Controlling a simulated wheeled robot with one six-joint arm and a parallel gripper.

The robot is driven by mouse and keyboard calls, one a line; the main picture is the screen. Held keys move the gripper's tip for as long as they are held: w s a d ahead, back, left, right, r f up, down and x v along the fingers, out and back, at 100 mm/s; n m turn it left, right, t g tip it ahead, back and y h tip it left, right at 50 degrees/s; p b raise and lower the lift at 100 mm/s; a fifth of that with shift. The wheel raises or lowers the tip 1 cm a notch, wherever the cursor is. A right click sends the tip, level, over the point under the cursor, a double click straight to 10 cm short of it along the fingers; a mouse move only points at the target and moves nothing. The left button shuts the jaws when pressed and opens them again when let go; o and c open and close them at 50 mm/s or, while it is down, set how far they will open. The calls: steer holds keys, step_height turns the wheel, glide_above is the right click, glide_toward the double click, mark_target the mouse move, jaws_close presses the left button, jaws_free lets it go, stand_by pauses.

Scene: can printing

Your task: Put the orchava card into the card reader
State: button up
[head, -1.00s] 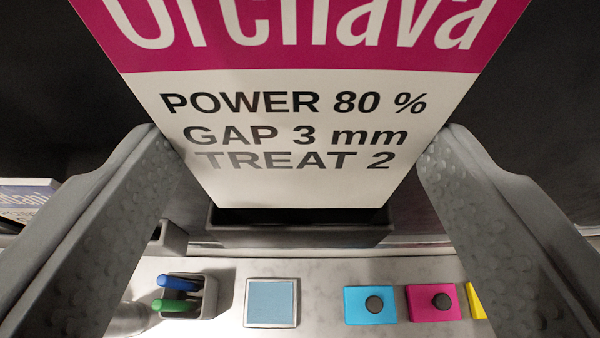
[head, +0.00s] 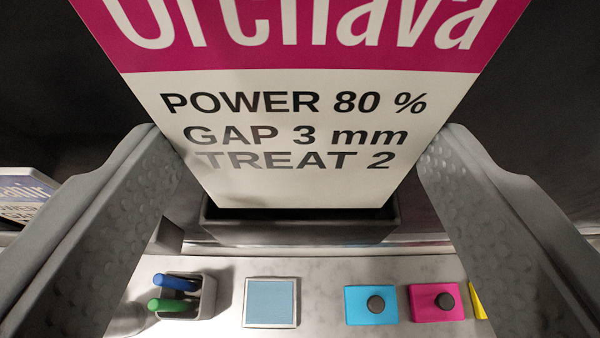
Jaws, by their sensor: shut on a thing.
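The orchava card (head: 290,130) is white with a magenta top band and black print reading power 80 %, gap 3 mm, treat 2. My gripper (head: 297,165) is shut on it, one finger at each side edge, and holds it upright, close to the camera. Behind the card's lower edge is a dark grey open-topped holder (head: 300,233). The card hides most of its opening, and I cannot tell whether the card's lower edge is inside it. I cannot make out a part that is surely the card reader.
A second card with a blue band (head: 22,195) stands at the left. On the pale counter are a grey cup with blue and green pens (head: 203,295), a light blue square pad (head: 270,302), and cyan (head: 358,307), magenta (head: 422,309) and yellow (head: 476,300) blocks. Bare counter shows between them.

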mark_target(300, 199)
steer(key=shift+f, duration=1.95)
steer(key=o, duration=1)
steer(key=shift+o, duration=0.2)
steer(key=shift+s, duration=0.15)
steer(key=v, duration=1.7)
steer(key=shift+r, duration=0.15)
steer(key=shift+s, duration=0.1)
steer(key=s+f+t, duration=0.2)
steer(key=s+f, duration=1)
steer(key=s, duration=0.4)
steer(key=s+f+t, duration=0.1)
steer(key=s+f, duration=1.2)
steer(key=s, duration=0.4)
steer(key=shift+s+t, duration=0.2)
steer(key=shift+t, duration=0.2)
